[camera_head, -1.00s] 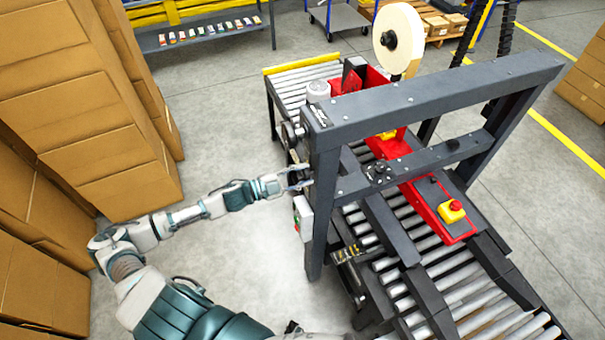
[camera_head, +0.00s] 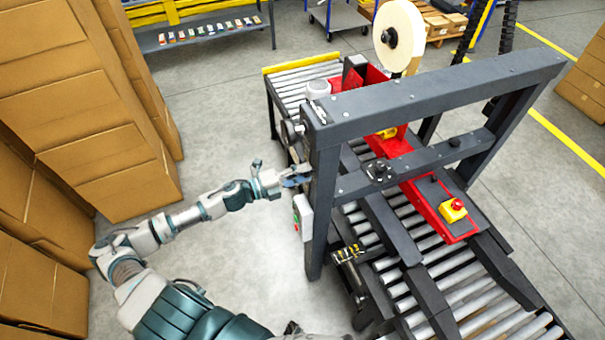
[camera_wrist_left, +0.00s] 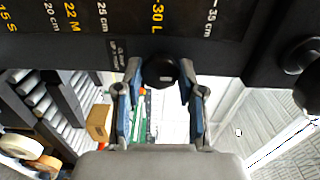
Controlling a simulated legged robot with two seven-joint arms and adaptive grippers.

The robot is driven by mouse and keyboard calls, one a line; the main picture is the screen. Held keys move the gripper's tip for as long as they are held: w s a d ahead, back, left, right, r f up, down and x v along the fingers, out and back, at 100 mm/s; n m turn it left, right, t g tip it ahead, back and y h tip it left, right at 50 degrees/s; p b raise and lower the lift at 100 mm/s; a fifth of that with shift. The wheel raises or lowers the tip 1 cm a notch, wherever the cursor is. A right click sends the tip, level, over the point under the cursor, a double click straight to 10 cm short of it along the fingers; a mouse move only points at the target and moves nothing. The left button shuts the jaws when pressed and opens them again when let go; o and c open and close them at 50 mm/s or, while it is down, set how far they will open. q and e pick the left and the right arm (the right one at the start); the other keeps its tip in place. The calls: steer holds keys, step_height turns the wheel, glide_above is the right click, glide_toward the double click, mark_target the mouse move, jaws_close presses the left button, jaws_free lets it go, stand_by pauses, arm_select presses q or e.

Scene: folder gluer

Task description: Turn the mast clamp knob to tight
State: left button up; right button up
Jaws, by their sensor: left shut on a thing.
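The black mast clamp knob (camera_wrist_left: 160,72) shows in the left wrist view, just below a dark scale plate (camera_wrist_left: 205,25) marked in cm and with S, M and L. My left gripper (camera_wrist_left: 161,80) has its blue fingers closed on either side of the knob. In the head view my left gripper (camera_head: 297,176) is at the left side of the dark grey mast post (camera_head: 322,205); the knob is hidden there. I cannot read a tight mark or the knob's angle. My right gripper is not in view.
A control box with buttons (camera_head: 303,217) sits on the post just below my left gripper. A handwheel (camera_head: 291,132) sticks out above it. The roller conveyor (camera_head: 470,290) lies to the right. Stacked cartons (camera_head: 90,120) stand at the left, with clear floor between.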

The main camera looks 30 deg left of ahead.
arm_select(q)
steer(key=shift+s+f, duration=0.1)
steer(key=shift+f, duration=0.3)
steer(key=o, duration=1.1)
steer(key=shift+r, duration=0.1)
steer(key=shift+a+r, duration=0.1)
steer(key=shift+a, duration=0.05)
steer(key=v, duration=1.2)
